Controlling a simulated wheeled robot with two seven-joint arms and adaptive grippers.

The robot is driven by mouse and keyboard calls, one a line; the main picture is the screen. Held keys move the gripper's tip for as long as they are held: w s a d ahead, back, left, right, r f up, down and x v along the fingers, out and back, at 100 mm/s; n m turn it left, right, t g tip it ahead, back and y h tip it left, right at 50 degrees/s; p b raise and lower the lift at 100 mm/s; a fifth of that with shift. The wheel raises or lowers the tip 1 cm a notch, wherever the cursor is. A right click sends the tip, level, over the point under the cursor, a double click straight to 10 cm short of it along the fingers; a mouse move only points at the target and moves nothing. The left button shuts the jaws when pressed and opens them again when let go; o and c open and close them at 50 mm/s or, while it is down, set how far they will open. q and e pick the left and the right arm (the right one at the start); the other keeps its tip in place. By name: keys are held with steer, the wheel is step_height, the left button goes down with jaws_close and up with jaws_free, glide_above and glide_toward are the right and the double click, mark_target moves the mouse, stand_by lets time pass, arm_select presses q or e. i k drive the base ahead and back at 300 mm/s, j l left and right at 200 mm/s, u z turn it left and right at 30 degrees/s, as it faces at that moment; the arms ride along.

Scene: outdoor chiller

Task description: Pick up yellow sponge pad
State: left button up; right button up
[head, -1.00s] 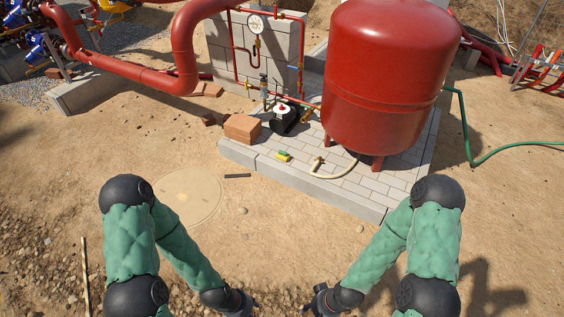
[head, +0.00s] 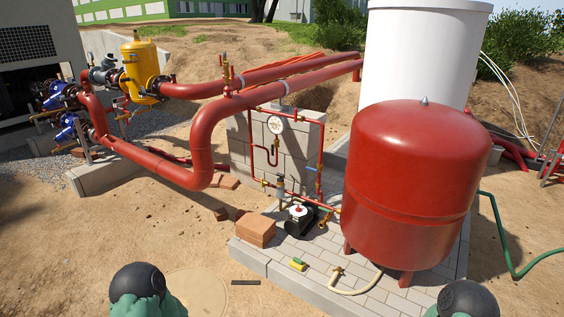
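The yellow sponge pad (head: 298,264) is a small yellow block with a green layer. It lies on the paved slab (head: 318,262) near its front left edge, between the brick stack and a pale hose. Nothing touches it from above. Only the upper parts of my two arms show at the bottom edge of the head view. Both grippers are below the picture, so their state is hidden.
Orange-brown bricks (head: 255,229) and a black pump (head: 299,219) stand behind the sponge. A pale hose (head: 354,285) curves to its right. A large red tank (head: 415,190) stands on the slab's right. Open sand lies in front.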

mark_target(295, 263)
steer(key=i+u, duration=0.2)
steer(key=i, duration=0.35)
steer(key=i+l+u, duration=0.1)
steer(key=i+u, duration=0.15)
steer(key=i, duration=0.25)
steer(key=i+l+u, duration=0.2)
steer(key=i, duration=0.35)
steer(key=i+l+u, duration=0.2)
steer(key=i, duration=0.3)
steer(key=i+l+u, duration=0.25)
steer(key=i+l, duration=0.2)
